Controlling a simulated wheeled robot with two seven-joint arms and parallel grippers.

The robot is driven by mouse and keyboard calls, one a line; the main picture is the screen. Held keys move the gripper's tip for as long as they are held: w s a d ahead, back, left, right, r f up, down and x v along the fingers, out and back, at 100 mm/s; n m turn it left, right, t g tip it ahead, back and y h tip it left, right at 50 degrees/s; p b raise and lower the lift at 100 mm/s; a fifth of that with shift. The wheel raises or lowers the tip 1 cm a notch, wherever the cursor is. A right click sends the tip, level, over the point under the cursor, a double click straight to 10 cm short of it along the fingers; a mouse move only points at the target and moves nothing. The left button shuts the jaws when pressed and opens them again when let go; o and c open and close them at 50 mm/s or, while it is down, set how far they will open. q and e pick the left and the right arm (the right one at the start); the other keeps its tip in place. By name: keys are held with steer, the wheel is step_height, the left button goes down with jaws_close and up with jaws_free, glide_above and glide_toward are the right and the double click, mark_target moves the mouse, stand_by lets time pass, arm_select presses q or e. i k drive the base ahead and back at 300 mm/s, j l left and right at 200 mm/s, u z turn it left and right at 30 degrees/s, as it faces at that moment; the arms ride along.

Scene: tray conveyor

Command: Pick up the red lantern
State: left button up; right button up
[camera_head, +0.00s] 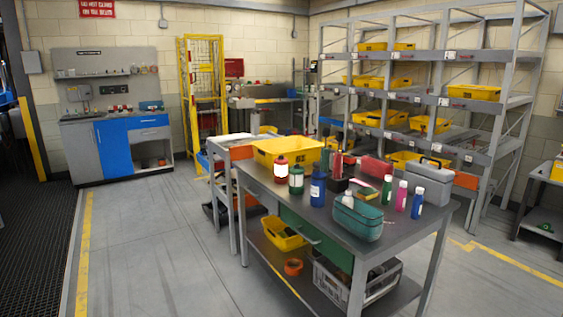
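The red lantern (281,169) stands upright near the left edge of the grey worktable (385,237). It has a red top and base and a bright white middle. A green lantern (296,180) of like shape stands close to its right. Neither of my grippers shows in the head view.
A teal bag (357,218), a grey case (429,180), a red bag (376,166) and several bottles crowd the table's right half. A yellow bin (289,150) stands behind the lantern. Shelving (470,100) stands behind. The floor at left (165,240) is clear.

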mark_target(280, 175)
steer(key=i+j+u, duration=0.15)
steer(key=i, duration=0.15)
steer(key=i+j+u, duration=0.3)
steer(key=i, duration=0.85)
steer(key=i+j+u, duration=0.15)
steer(key=i, duration=0.85)
steer(key=i+j+z, duration=0.1)
steer(key=i+z, duration=0.4)
steer(key=i+j+z, duration=0.2)
steer(key=z, duration=0.3)
steer(key=i+j+z, duration=0.35)
steer(key=z, duration=0.15)
steer(key=i+j+z, duration=0.25)
steer(key=j+z, duration=0.2)
steer(key=i+j+z, duration=0.1)
steer(key=j+z, duration=0.4)
steer(key=j, duration=0.15)
steer(key=k+l, duration=0.35)
steer(key=l, duration=0.15)
